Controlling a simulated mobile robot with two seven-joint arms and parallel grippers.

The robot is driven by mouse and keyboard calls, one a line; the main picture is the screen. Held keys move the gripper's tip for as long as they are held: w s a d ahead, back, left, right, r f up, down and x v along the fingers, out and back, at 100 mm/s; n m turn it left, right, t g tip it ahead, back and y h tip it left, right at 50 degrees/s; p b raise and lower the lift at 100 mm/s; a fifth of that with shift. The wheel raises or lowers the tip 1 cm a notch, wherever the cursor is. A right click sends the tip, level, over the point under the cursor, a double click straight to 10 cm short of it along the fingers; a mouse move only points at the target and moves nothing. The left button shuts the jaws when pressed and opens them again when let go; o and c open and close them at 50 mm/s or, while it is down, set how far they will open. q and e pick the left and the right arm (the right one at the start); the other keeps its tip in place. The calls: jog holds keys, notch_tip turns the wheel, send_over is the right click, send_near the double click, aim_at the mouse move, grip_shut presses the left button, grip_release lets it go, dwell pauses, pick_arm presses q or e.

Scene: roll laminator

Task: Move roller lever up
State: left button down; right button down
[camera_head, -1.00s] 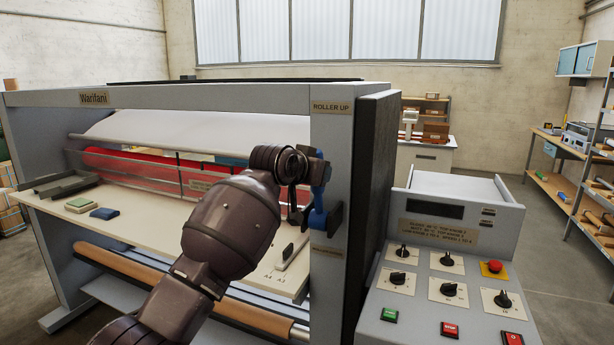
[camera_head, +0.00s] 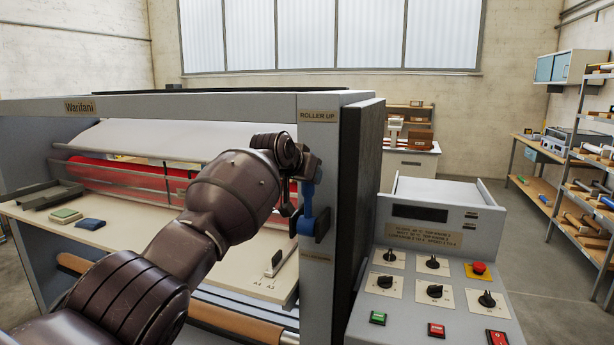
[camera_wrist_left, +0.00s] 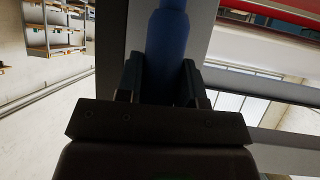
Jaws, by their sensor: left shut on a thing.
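The blue roller lever (camera_head: 305,208) is on the right post of the laminator, below the "ROLLER UP" label (camera_head: 318,116). My left arm comes in from the left, and my left gripper (camera_head: 300,190) is at the lever. In the left wrist view the blue lever (camera_wrist_left: 168,50) lies between the two dark fingers of my left gripper (camera_wrist_left: 162,82), which is shut on it. The wrist and forearm hide part of the lever in the head view. A second label below the lever is too small to read. My right gripper is in neither view.
The control console (camera_head: 440,235) with knobs and buttons stands right of the post. A red roller (camera_head: 130,175) lies behind a clear guard on the left. Green and blue pads (camera_head: 90,224) and a dark tray (camera_head: 50,194) lie on the feed table.

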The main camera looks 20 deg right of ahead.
pick_arm(q)
jog(key=shift+r, duration=0.1)
dwell(0.3)
jog(key=c, duration=1.2)
grip_release()
jog(key=o, duration=0.4)
jog(key=shift+w+d, duration=0.1)
jog(key=shift+o, duration=0.2)
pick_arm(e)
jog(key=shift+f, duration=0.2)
pick_arm(q)
jog(key=b+v, duration=0.3)
jog(key=v, duration=0.7)
jog(key=shift+s+a+r, duration=0.2)
jog(key=shift+s+a, duration=0.05)
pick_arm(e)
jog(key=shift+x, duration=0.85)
pick_arm(q)
jog(key=shift+r, duration=0.1)
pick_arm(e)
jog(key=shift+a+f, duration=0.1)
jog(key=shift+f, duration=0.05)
